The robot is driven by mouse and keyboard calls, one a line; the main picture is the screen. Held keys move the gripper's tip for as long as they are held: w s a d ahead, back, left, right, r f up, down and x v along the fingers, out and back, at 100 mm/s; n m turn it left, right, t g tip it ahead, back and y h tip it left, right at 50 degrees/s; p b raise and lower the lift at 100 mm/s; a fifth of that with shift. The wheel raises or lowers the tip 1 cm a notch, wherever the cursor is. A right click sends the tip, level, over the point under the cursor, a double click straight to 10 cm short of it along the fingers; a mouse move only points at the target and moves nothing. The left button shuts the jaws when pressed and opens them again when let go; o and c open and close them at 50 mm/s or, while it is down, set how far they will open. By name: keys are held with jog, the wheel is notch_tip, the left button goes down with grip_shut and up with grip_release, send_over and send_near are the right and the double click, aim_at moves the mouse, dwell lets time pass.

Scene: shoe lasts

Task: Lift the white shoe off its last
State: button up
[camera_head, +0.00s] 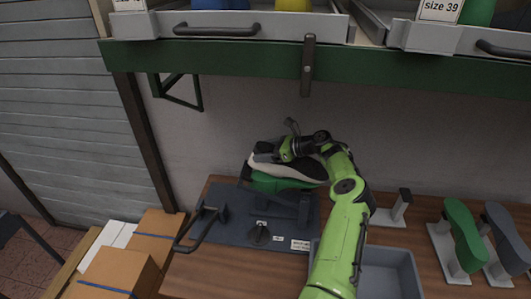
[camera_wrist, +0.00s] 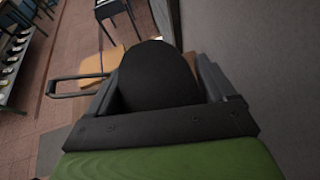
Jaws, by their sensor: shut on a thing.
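The white shoe (camera_head: 299,166), pale with dark areas, is at the back of the workbench in the head view. It lies directly above a green last (camera_head: 275,183); I cannot tell whether they touch. My gripper (camera_head: 267,152) is at the shoe's upper left end and is shut on it, with the arm reaching in from the right. The fingertips are partly hidden by the wrist and shoe. The wrist view shows a dark rounded form (camera_wrist: 160,75) beyond a bolted dark bar (camera_wrist: 165,127), with a green surface below; the grip itself is unclear there.
A dark machine base (camera_head: 225,222) with a black handle and knob lies under the last. A grey bin (camera_head: 385,275) is at the front right. Green and grey lasts (camera_head: 462,235) stand right. A green-edged shelf (camera_head: 235,62) hangs above; cardboard boxes (camera_head: 120,270) sit left.

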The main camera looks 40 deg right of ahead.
jog(key=shift+r+p, duration=0.65)
jog(key=shift+r, duration=4.4)
jog(key=shift+c, duration=0.7)
